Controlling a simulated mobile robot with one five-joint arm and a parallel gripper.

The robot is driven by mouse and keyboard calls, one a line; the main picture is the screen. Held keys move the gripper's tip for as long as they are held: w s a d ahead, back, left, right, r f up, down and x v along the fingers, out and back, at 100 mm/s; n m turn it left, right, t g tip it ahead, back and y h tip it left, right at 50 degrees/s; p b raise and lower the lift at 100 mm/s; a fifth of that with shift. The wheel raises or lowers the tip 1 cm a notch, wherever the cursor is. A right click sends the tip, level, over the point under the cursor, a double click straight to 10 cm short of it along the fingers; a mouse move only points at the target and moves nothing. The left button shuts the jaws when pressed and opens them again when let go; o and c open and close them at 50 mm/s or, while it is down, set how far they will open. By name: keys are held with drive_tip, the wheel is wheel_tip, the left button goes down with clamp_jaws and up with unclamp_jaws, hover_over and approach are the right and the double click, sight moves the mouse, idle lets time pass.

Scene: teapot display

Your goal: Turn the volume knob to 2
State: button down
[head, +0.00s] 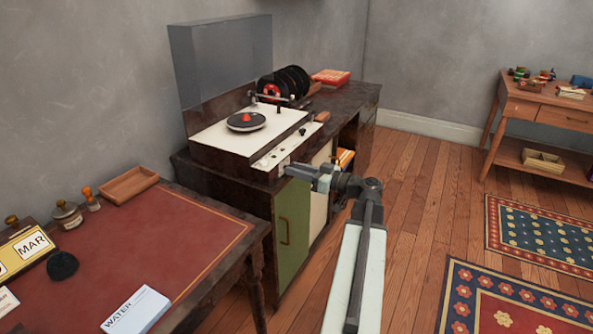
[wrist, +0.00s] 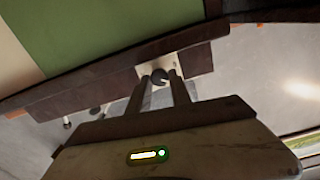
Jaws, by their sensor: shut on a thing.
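The record player (head: 222,140) stands on the dark cabinet, its pale control strip (head: 262,160) along the front edge. My gripper (head: 287,168) is at the near front corner of that strip. In the wrist view, my gripper (wrist: 171,88) is shut on a small dark round knob (wrist: 160,76), with one finger on each side. The knob sits on a pale plate. Whether it is the volume knob, and its numbers or pointer, I cannot read. Another dark knob (head: 302,132) is farther along the strip, apart from my gripper.
A turntable platter (head: 246,121) lies on top, with a raised clear lid (head: 222,60) behind. A red-topped desk (head: 150,230) is at the left. Wooden floor (head: 420,190) is open to the right.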

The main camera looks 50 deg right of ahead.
drive_tip(key=m, duration=1)
drive_tip(key=shift+d+f, duration=0.1)
drive_tip(key=shift+m, duration=0.3)
idle(0.3)
drive_tip(key=c, duration=1.2)
unclamp_jaws()
